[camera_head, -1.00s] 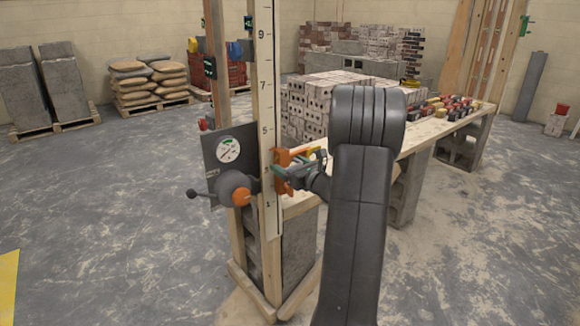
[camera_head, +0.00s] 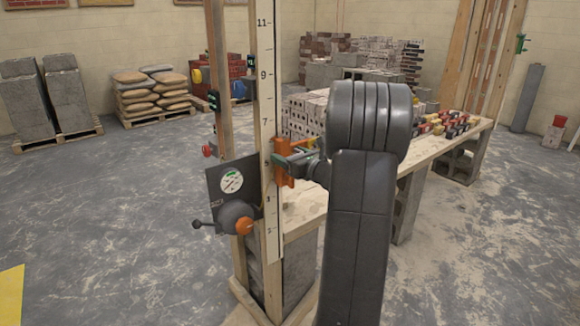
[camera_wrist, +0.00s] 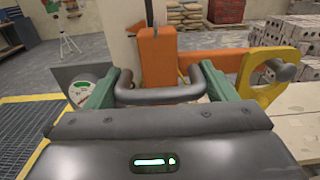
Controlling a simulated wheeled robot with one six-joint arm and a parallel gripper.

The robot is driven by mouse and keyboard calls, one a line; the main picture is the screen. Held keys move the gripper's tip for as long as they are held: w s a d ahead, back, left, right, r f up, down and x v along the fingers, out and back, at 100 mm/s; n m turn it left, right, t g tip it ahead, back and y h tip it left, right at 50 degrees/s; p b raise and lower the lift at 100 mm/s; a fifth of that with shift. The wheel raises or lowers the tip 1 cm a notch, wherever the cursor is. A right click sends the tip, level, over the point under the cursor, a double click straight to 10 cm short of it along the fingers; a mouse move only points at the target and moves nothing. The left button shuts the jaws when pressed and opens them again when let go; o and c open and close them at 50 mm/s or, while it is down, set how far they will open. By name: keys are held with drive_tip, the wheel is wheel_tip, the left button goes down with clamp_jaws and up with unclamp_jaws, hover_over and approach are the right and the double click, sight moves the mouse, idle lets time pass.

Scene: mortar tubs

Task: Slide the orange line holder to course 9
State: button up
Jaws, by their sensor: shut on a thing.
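The orange line holder (camera_head: 281,162) sits against the numbered white course rod (camera_head: 265,100) on the wooden post. The 9 mark is visible higher on the rod, with 11 near the top edge.
A dark plate with a round dial (camera_head: 231,182) and an orange-capped knob (camera_head: 244,224) is on the post below left. A wooden bench (camera_head: 415,155) with bricks stretches right. The rod above the holder looks clear.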

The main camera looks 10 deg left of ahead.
wheel_tip(320, 180, up, 20)
drive_tip(key=p, duration=1.1)
drive_tip(key=shift+w+d+f, duration=0.1)
drive_tip(key=shift+f, duration=0.1)
drive_tip(key=o, duration=0.9)
drive_tip(key=shift+o, duration=0.9)
drive_tip(key=shift+f, duration=0.15)
drive_tip(key=b+v, duration=0.2)
drive_tip(key=v, duration=1.1)
drive_tip(key=shift+s+d, duration=0.25)
drive_tip(key=shift+d, duration=0.05)
